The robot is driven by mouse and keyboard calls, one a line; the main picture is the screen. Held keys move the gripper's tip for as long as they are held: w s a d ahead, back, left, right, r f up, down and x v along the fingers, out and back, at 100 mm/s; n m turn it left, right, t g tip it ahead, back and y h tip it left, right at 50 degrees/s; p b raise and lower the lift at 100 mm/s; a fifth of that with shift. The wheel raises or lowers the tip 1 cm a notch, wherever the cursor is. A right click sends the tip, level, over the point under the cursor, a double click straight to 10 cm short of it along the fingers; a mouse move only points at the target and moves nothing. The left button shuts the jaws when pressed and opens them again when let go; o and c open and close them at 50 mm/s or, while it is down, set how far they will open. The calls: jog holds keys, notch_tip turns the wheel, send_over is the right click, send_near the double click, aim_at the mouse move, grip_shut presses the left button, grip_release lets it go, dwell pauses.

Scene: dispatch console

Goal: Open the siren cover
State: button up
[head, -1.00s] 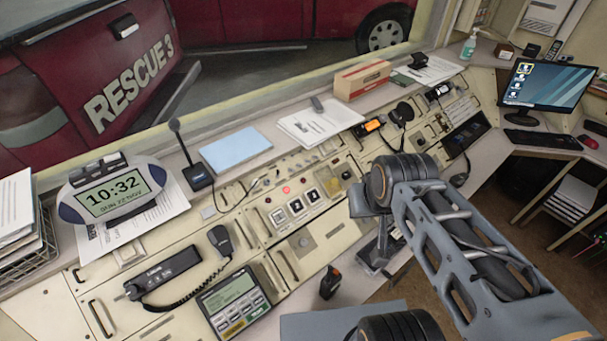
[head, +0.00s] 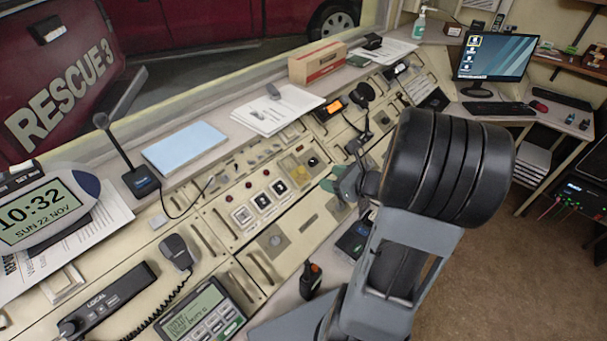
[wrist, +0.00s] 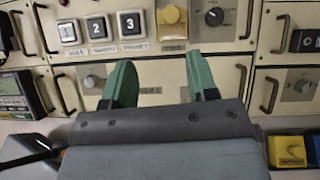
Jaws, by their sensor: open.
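A small yellow cover (wrist: 172,22) sits on the cream console panel, near the top middle of the wrist view; I take it as the siren cover. It looks closed, and its label is too small to read. In the head view the yellow cover (head: 299,174) is right of the numbered buttons. My gripper (wrist: 160,62) is open and empty. Its two green fingers are spread apart, and the cover appears beyond them, between their directions. In the head view my gripper (head: 334,180) is close to the panel, partly hidden by my arm.
Numbered square buttons (wrist: 100,28) lie left of the cover and a black knob (wrist: 215,17) lies right. Drawer handles stick out on both sides. A desk microphone (head: 130,140), papers (head: 275,110) and a cardboard box (head: 317,62) stand on the ledge behind.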

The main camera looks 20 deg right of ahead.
aim_at(301, 169)
jog(key=shift+m+t+h, duration=0.3)
jog(key=shift+m, duration=0.3)
jog(key=x, duration=0.9)
jog(key=d+x, duration=0.1)
jog(key=x, duration=0.3)
jog(key=shift+w+a+f, duration=0.1)
jog(key=shift+w+f, duration=0.25)
jog(key=shift+f, duration=0.1)
jog(key=shift+c, duration=0.5)
